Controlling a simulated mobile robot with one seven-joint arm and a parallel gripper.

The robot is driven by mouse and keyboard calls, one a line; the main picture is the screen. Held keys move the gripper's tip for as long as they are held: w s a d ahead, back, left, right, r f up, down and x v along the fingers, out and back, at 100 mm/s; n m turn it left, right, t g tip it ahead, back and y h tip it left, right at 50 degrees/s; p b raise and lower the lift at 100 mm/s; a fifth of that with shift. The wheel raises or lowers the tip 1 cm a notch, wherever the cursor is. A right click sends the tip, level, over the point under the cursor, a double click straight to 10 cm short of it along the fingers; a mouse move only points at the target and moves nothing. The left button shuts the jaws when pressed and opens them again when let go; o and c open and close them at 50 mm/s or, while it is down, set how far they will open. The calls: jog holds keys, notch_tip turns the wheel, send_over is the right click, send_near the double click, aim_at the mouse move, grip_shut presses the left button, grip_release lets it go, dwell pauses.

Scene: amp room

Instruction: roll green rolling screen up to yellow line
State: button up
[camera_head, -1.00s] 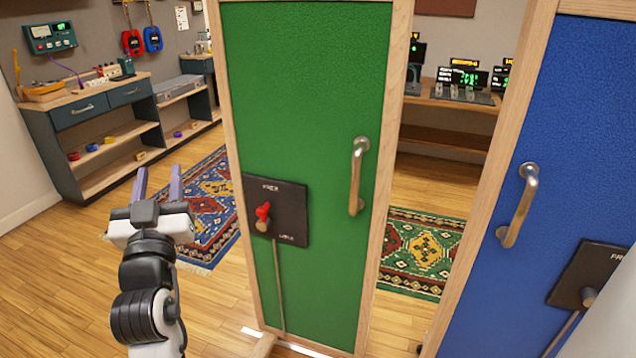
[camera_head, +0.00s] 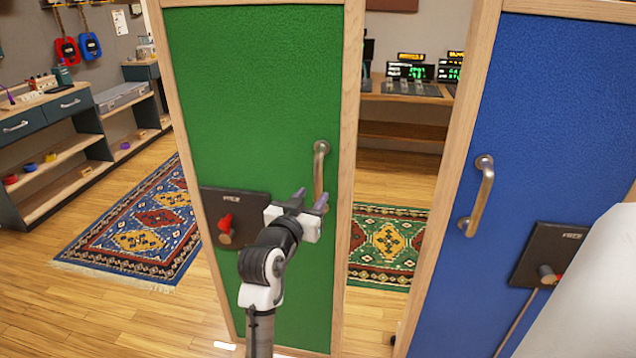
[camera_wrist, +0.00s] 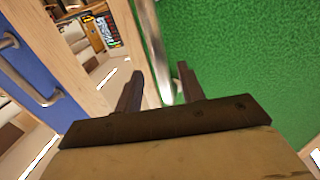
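The green rolling screen (camera_head: 255,95) stands upright in a wooden frame at the centre of the head view; its green panel (camera_wrist: 245,50) fills the right of the wrist view. Its metal handle (camera_head: 320,160) is on the panel's right side. A black plate (camera_head: 250,205) with a red knob (camera_head: 225,222) and the word FREE sits left of the handle, partly hidden by my arm. My gripper (camera_head: 310,197) is open at the handle's lower part. In the wrist view, the handle (camera_wrist: 152,45) shows between my fingers (camera_wrist: 160,90); I cannot tell whether they touch it. No yellow line shows.
A blue screen (camera_head: 560,110) with a handle (camera_head: 478,195) stands close on the right. A blue patterned rug (camera_head: 140,235) lies to the left, and a green rug (camera_head: 388,245) lies behind the gap between the screens. Shelving (camera_head: 60,160) stands far left. Wood floor is clear front left.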

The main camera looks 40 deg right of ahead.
aim_at(317, 190)
jog(key=p+x, duration=0.1)
jog(key=x, duration=0.4)
jog(key=shift+a, duration=0.1)
grip_shut()
